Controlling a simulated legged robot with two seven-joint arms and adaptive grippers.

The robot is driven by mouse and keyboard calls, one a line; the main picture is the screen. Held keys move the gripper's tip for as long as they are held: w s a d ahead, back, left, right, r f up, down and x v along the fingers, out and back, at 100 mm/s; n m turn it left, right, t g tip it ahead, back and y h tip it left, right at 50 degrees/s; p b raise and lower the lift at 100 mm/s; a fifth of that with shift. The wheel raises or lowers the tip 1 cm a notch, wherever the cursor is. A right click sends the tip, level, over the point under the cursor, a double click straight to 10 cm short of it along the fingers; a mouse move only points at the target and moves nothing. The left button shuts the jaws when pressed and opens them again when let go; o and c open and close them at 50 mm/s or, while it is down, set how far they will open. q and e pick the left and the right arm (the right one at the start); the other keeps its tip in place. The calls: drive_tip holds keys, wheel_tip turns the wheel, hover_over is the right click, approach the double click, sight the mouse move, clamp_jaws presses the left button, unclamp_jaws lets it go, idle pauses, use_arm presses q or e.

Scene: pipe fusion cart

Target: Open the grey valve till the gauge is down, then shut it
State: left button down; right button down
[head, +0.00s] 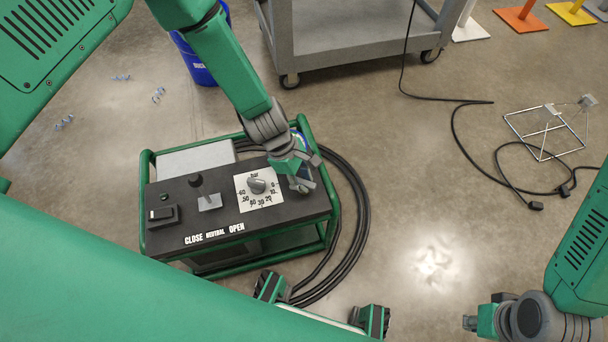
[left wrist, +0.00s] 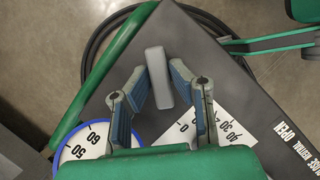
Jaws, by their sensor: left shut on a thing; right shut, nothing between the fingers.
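The grey valve (left wrist: 156,68) is a flat bar handle on the dark panel's corner. In the left wrist view it stands between the two fingers of my left gripper (left wrist: 160,84), which is shut on it. In the head view my left gripper (head: 299,176) covers much of the valve (head: 302,186) at the panel's right end. The gauge (left wrist: 88,143) has a blue rim and a white face; 60 and 50 show, but its needle is hidden. In the head view the gauge (head: 301,140) is mostly behind my gripper. My right gripper (head: 472,322) is shut and empty over the floor.
The dark panel (head: 165,238) sits in a green frame. A grey cart (head: 355,40) and a wire stand (head: 545,135) are further off.

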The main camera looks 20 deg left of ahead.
use_arm(q)
drive_tip(key=m+g, duration=0.1)
drive_tip(key=m, duration=0.2)
drive_tip(key=shift+w+m+y, duration=0.15)
drive_tip(key=shift+m+y, duration=0.15)
drive_tip(key=shift+m, duration=0.1)
drive_tip(key=m+g, duration=0.1)
drive_tip(key=m, duration=0.1)
drive_tip(key=m+g+y, duration=0.1)
drive_tip(key=m, duration=0.2)
drive_tip(key=shift+w+m, duration=0.1)
drive_tip(key=shift+m, duration=0.3)
drive_tip(key=c, duration=1.5)
unclamp_jaws()
drive_tip(key=shift+r, duration=0.15)
drive_tip(key=v, duration=1.1)
drive_tip(key=shift+w+r, duration=0.15)
drive_tip(key=shift+r, duration=0.1)
